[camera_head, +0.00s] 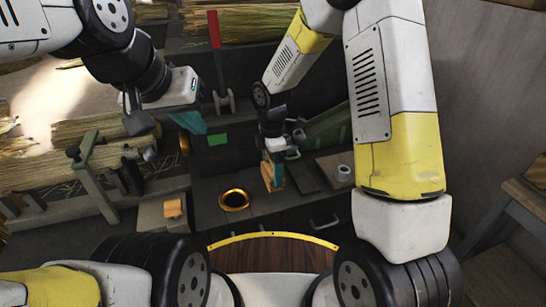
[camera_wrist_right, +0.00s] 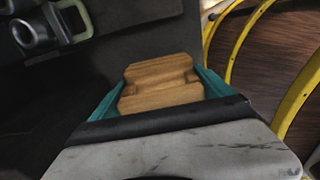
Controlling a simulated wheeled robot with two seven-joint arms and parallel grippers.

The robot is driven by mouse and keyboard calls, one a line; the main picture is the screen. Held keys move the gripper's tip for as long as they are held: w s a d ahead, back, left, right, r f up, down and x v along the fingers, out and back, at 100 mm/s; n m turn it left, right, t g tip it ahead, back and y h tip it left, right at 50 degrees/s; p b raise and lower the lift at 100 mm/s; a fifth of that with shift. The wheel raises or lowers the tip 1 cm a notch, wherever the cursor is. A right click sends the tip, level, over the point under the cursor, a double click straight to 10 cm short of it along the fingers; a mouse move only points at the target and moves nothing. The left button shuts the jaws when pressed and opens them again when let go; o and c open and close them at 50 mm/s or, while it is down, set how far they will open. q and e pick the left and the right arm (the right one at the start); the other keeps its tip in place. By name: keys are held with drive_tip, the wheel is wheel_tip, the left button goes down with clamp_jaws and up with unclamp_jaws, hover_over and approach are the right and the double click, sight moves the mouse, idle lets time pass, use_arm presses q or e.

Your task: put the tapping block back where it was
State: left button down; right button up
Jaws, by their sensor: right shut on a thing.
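The tapping block is a pale wooden block with notched sides (camera_wrist_right: 158,85), seen in the right wrist view between two teal fingers. My right gripper (camera_head: 273,172) is shut on it. In the head view the block (camera_head: 267,183) shows partly below the gripper, over the dark bench top right of the brass ring. I cannot tell whether it touches the bench. My left gripper (camera_head: 168,118) is at the upper left, over the bench near the straw bundle. One teal finger shows clearly; its opening is unclear.
A brass ring (camera_head: 234,200) sits on the bench, with a small orange block (camera_head: 174,208) to its left. A grey round piece (camera_head: 343,172) lies to the right. A clamp frame (camera_head: 96,185) and straw (camera_head: 70,170) fill the left. A red-handled tool (camera_head: 215,50) stands behind.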

drive_tip(key=shift+w+d, duration=0.1)
drive_tip(key=shift+w, duration=0.2)
drive_tip(key=shift+w+f, duration=0.2)
drive_tip(key=shift+f, duration=1.6)
